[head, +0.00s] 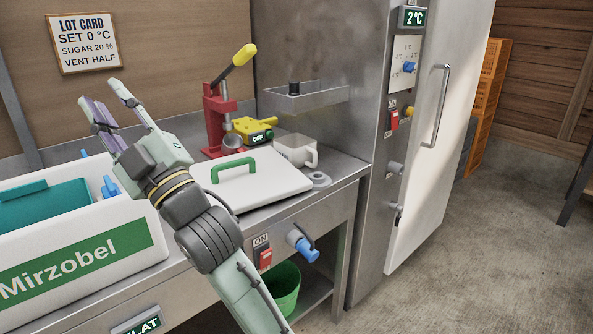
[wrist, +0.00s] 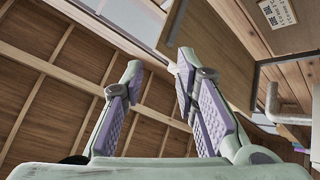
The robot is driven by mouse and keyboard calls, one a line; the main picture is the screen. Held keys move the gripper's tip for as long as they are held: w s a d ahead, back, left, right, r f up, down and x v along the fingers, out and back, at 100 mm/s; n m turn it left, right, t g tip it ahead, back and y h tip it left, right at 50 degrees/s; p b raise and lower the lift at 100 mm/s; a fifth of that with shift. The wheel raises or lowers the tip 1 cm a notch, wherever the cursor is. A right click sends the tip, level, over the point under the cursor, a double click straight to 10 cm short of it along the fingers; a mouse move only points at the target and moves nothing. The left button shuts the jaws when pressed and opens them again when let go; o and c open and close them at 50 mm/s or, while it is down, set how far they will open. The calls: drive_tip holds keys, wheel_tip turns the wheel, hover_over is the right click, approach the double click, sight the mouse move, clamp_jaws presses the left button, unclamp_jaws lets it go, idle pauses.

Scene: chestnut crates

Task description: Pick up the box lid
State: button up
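The box lid (head: 275,187) is a flat white panel with a green handle (head: 234,167). It lies on the steel counter, to the right of the white box (head: 146,232) with the green "Mirzobel" label. The box is open and holds teal and blue things. My gripper (head: 102,92) is raised above the right part of the box, up and left of the lid in the head view, its fingers pointing up. The fingers are apart with nothing between them, also in the wrist view (wrist: 160,62). My arm hides the lid's left part. The lid is not in the wrist view.
Behind the lid stand a red press (head: 214,120) with a yellow handle, a yellow device (head: 251,129) and a white mug (head: 297,150). A steel shelf (head: 306,98) juts out above the mug. A tall steel cabinet (head: 362,130) stands to the right. Room above the lid looks clear.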

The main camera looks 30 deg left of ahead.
drive_tip(key=w+a+f+n+t+h, duration=0.1)
drive_tip(key=w+a+f+h, duration=0.1)
drive_tip(key=w+f+h, duration=0.45)
drive_tip(key=w+a+f+n+t+h, duration=0.1)
drive_tip(key=w+f+t, duration=0.15)
drive_tip(key=w, duration=0.75)
drive_tip(key=n+g+h, duration=0.2)
drive_tip(key=n+h, duration=0.1)
drive_tip(key=h, duration=0.3)
approach(235, 163)
drive_tip(key=shift+w+a+f+t+y+p, duration=0.15)
drive_tip(key=shift+f+t+y+p, duration=0.1)
drive_tip(key=shift+f+p, duration=0.2)
drive_tip(key=shift+w+a+f, duration=0.15)
drive_tip(key=shift+f, duration=0.05)
drive_tip(key=p+x, duration=0.1)
drive_tip(key=x, duration=0.3)
drive_tip(key=shift+w+a+f+p, duration=0.1)
drive_tip(key=shift+a+f+p, duration=0.05)
drive_tip(key=shift+a+p, duration=0.15)
drive_tip(key=p+x, duration=0.1)
drive_tip(key=x, duration=0.1)
drive_tip(key=p+x, duration=0.1)
drive_tip(key=x, duration=0.1)
drive_tip(key=shift+a+p, duration=0.4)
drive_tip(key=shift+a, duration=0.1)
drive_tip(key=shift+a+f, duration=0.2)
drive_tip(key=shift+a, duration=0.05)
drive_tip(key=shift+c, duration=0.3)
